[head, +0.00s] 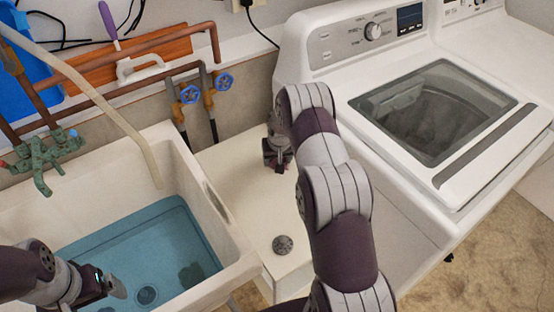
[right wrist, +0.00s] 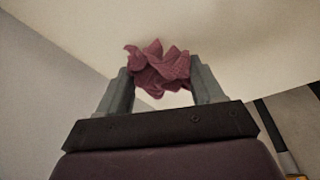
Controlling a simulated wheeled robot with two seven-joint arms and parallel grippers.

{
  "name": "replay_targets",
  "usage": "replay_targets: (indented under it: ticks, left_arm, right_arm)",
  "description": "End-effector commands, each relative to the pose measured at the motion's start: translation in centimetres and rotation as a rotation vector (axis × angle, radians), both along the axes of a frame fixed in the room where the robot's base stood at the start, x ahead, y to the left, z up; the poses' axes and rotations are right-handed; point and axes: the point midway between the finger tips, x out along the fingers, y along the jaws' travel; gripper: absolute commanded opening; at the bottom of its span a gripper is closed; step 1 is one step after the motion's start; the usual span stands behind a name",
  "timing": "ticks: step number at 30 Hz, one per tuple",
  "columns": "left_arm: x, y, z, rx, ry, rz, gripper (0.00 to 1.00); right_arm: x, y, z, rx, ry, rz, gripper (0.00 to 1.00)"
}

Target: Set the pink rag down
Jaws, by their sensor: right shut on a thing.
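The pink rag (right wrist: 160,68) is a crumpled dark-pink bundle between the two fingers of my right gripper in the right wrist view. The gripper is shut on it, and its folds stick out past the fingertips. In the head view my right gripper (head: 278,160) is over the back part of the white surface between the sink and the washer. The rag is mostly hidden there by the gripper. I cannot tell whether the rag touches the surface. My left gripper (head: 100,287) is over the sink at the lower left, and its finger opening is unclear.
The white surface (head: 235,165) has free room, with a round grey object (head: 283,245) near its front. A sink (head: 215,215) with blue water is on the left. A white washer (head: 400,190) stands close on the right. Pipes with blue valves (head: 190,94) run along the wall behind.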

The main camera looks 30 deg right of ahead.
Motion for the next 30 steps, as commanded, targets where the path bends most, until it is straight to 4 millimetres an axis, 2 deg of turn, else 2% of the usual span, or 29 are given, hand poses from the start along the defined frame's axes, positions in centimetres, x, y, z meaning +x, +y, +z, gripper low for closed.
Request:
replay_targets:
  ticks: [8, 9, 11, 12, 19, 23, 26, 30]
  left_arm:
    - [0.0, 0.0, -0.2, 0.0, 0.0, 0.0, 0.93]
    - [0.0, 0.0, -0.2, 0.0, 0.0, 0.0, 0.93]
    - [0.0, 0.0, -0.1, 0.0, 0.0, 0.0, 0.93]
    - [0.0, 0.0, -0.1, 0.0, 0.0, 0.0, 0.93]
    - [0.0, 0.0, -0.1, 0.0, 0.0, 0.0, 0.93]
    - [0.0, 0.0, 0.0, 0.0, 0.0, 0.0, 0.93]
    - [0.0, 0.0, 0.0, 0.0, 0.0, 0.0, 0.93]
    - [0.0, 0.0, -0.1, 0.0, 0.0, 0.0, 0.93]
  right_arm:
    - [0.1, 0.0, -0.4, -0.001, -0.002, 0.0, 0.39]
    - [0.1, 0.0, -0.5, -0.001, -0.002, 0.0, 0.7]
    - [0.1, 0.0, -0.4, -0.001, -0.002, 0.0, 0.89]
    - [0.1, 0.0, -0.4, -0.001, -0.002, 0.0, 0.92]
    - [0.1, 0.0, -0.4, -0.001, -0.002, 0.0, 0.92]
    - [0.0, 0.0, 0.4, -0.001, -0.004, 0.0, 0.92]
    - [-0.4, 0.1, 2.0, -0.002, -0.005, 0.0, 0.92]
    - [-1.3, 0.4, 5.5, -0.002, -0.007, 0.0, 0.92]
